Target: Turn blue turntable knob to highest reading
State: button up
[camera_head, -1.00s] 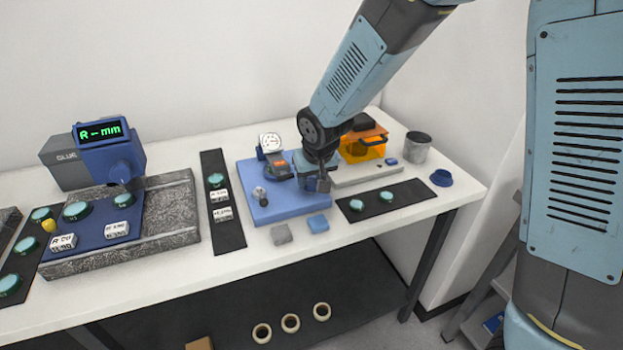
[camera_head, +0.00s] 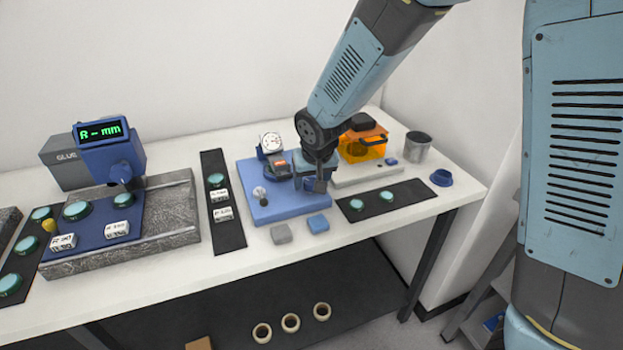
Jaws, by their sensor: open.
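A blue base plate (camera_head: 272,212) lies mid-table and bears a round dial gauge (camera_head: 271,141) at its back and a small silver post with a pale round top (camera_head: 259,192) at its left. My gripper (camera_head: 316,186) points down over the right part of this plate, and its jaws are apart. A dark blue part, perhaps the turntable knob, shows at the jaws; my gripper and wrist hide most of it. I cannot tell whether the jaws touch it. A dark part with an orange-red top (camera_head: 279,166) sits left of my wrist. The dial's needle is too small to read.
An orange-windowed box (camera_head: 361,146) stands close behind my gripper, with a grey cup (camera_head: 417,147) to its right. Dark strips (camera_head: 384,208) with green discs lie on the table. A grey block (camera_head: 281,234) and a blue block (camera_head: 318,223) lie in front. A blue readout (camera_head: 103,132) stands left.

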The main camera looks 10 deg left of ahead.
jog(key=v, duration=1.3)
jog(key=shift+r, duration=0.35)
jog(key=shift+s, duration=0.1)
jog(key=s+d+r+m, duration=0.1)
jog(key=d+r, duration=0.3)
jog(key=d, duration=0.6)
jog(key=s+d+r+m, duration=0.1)
jog(key=d+r+m, duration=0.15)
jog(key=d, duration=0.75)
jog(key=s+d+r+m+t+h, duration=0.1)
jog(key=s+d+r+h, duration=0.1)
jog(key=s+d, duration=0.9)
jog(key=shift+s+d+r+m+t, duration=0.2)
jog(key=shift+d+r+m+t, duration=0.15)
jog(key=shift+d, duration=0.45)
